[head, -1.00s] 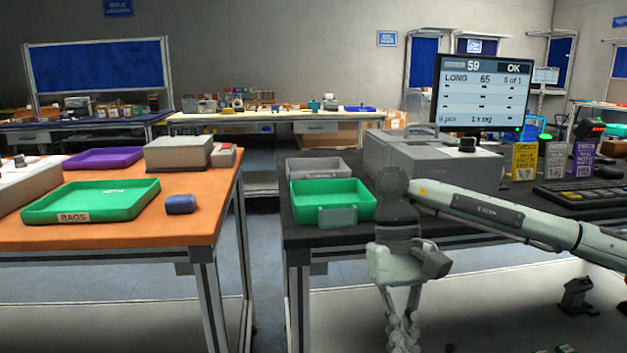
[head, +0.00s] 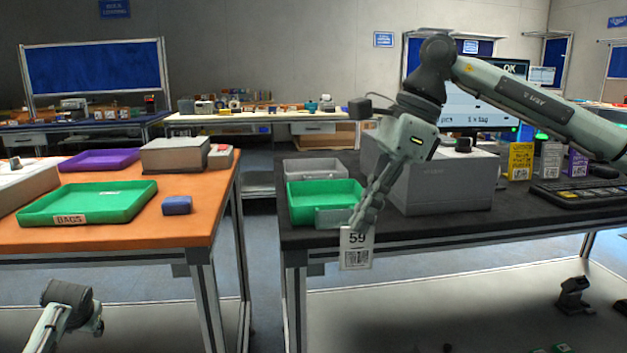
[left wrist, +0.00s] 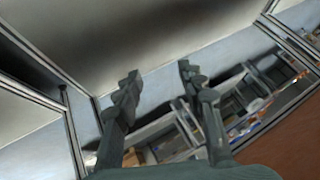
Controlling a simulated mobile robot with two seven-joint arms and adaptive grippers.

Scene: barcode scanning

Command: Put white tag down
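A white tag (head: 356,249) printed with "59" and a code hangs from my right gripper (head: 362,222) in the head view. The gripper is shut on its upper edge. It holds the tag upright at the front edge of the dark table (head: 450,231), just in front of the green tray (head: 325,195). My left arm shows low at the left of the head view, below the orange table. In the left wrist view my left gripper (left wrist: 158,78) is open, with nothing between its fingers.
A grey bin (head: 316,169) stands behind the green tray. A grey printer-like box (head: 445,180) stands to its right. The orange table (head: 130,236) holds a green BAGS tray (head: 88,203) and a small blue block (head: 177,205). A gap separates the tables.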

